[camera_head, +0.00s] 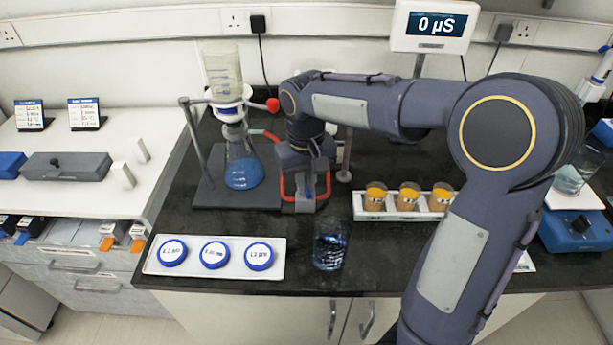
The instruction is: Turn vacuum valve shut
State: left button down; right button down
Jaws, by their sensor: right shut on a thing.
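A filter flask (243,165) with blue liquid stands on a dark stand base, with a filter funnel (222,70) on top. A red ball-ended clamp (272,104) sticks out beside the funnel. Red vacuum tubing (265,134) runs from the flask toward my right gripper. My right arm reaches in from the right, and its gripper (305,198) points down just right of the flask, at the tubing. It is shut on the vacuum valve, which the gripper mostly hides, so its handle angle cannot be told. My left gripper is not in view.
A glass beaker (330,243) stands in front of the gripper. A white tray (213,272) with blue-lidded dishes lies at the front left.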

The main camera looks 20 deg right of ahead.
jog(key=shift+a+m+p, duration=0.1)
jog(key=shift+m+p, duration=0.45)
jog(key=shift+m, duration=1.65)
jog(key=c, duration=1.5)
grip_release()
